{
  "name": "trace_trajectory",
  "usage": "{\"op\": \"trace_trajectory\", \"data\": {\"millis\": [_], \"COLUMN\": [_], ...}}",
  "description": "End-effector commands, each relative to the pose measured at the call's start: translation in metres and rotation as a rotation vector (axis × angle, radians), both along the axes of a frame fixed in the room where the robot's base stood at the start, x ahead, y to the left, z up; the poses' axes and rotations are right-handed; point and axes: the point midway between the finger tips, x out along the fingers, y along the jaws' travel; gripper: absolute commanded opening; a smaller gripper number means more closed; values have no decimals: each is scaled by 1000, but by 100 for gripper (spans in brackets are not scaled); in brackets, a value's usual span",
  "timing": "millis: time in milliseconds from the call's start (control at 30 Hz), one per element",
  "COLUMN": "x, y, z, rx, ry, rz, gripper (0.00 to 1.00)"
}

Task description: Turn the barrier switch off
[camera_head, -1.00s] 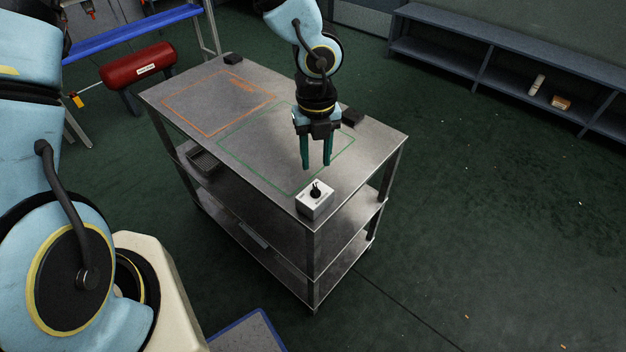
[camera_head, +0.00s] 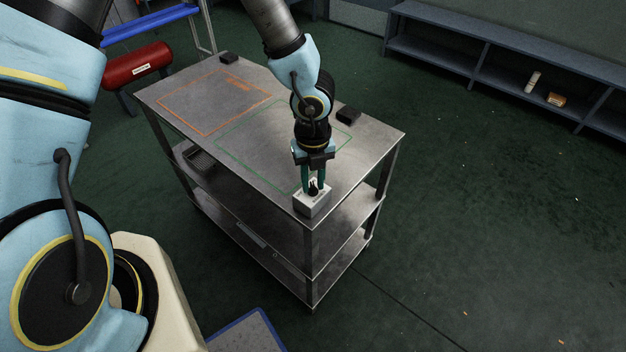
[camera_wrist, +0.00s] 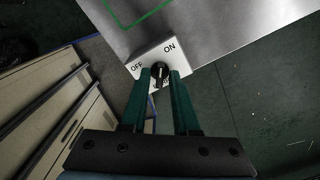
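The barrier switch is a small white box (camera_head: 312,206) on the near corner of the metal cart's top, with a black rotary knob (camera_wrist: 160,70) on its top face. In the wrist view the labels OFF and ON show on the box's left and right; a further label is partly hidden by the knob and fingers. My gripper (camera_wrist: 160,78) is down at the knob, its two green fingers apart with one on each side of it. I cannot tell whether the fingers touch the knob. The knob's exact pointing direction is hard to read.
The metal cart (camera_head: 365,150) has green and orange outlined areas and small black blocks (camera_head: 348,115) on top. A low grey shelf (camera_head: 480,50) is at the back right. Open green floor lies right of the cart.

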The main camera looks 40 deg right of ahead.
Motion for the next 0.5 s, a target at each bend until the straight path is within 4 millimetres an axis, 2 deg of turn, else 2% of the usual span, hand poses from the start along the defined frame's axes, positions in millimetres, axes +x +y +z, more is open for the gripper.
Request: {"op": "trace_trajectory", "data": {"millis": [33, 233, 500], "x": [0, 0, 0], "y": [0, 0, 0], "z": [0, 0, 0], "rx": [0, 0, 0], "ry": [0, 0, 0], "rz": [0, 0, 0], "gripper": [22, 0, 0]}}
